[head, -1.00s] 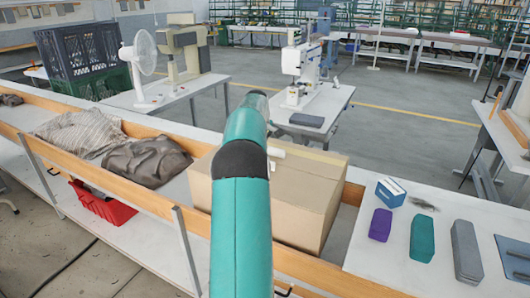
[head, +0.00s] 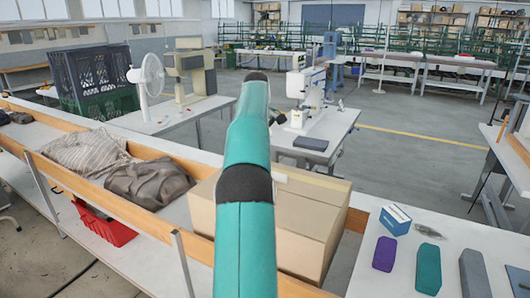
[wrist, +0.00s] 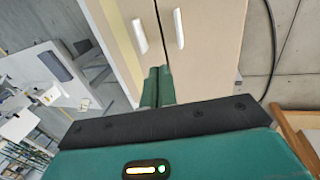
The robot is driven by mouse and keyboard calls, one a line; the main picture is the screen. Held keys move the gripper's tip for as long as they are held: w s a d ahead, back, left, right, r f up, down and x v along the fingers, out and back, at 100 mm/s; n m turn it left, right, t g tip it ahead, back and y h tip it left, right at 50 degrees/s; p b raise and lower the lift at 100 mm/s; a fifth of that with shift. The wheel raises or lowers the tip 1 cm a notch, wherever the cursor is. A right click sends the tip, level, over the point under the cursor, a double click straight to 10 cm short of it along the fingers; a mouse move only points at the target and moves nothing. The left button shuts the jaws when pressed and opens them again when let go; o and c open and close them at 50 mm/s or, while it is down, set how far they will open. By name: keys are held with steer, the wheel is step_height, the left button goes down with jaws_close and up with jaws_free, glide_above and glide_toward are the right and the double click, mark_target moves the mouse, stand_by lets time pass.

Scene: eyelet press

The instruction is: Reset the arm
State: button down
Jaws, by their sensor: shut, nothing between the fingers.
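My teal arm (head: 246,190) rises through the middle of the head view, in front of a large cardboard box (head: 312,208). My gripper (wrist: 158,72) shows in the wrist view as two dark green fingers lying side by side, shut with nothing between them. The fingers point toward the tan cardboard box (wrist: 212,45), which bears two white strips. I cannot tell how far the fingertips are from the box. In the head view the arm hides the fingers.
Grey cloth bundles (head: 150,183) lie on the wood-edged bench at left. A blue-and-white box (head: 395,220), a purple case (head: 385,254), a teal case (head: 428,268) and a grey case (head: 474,274) sit on the right tabletop.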

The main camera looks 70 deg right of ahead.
steer(key=shift+d+r, duration=0.1)
steer(key=w+a+r+t, duration=0.1)
steer(key=w+a+r, duration=0.2)
steer(key=w+a, duration=0.45)
steer(key=w+a+r+t, duration=0.1)
steer(key=w+a+r, duration=0.2)
steer(key=w+a, duration=0.45)
steer(key=w+a+r+t, duration=0.1)
steer(key=w+a, duration=0.2)
steer(key=a, duration=1.7)
steer(key=s+a+f+n+t+y, duration=0.1)
steer(key=s+a+f+t, duration=0.15)
steer(key=a, duration=1.65)
steer(key=s+a+f+y, duration=0.1)
steer(key=s+a+f, duration=1)
steer(key=a, duration=0.3)
steer(key=shift+a+f+n+y, duration=0.15)
steer(key=shift+a+n+y, duration=0.1)
steer(key=shift+n+y, duration=0.15)
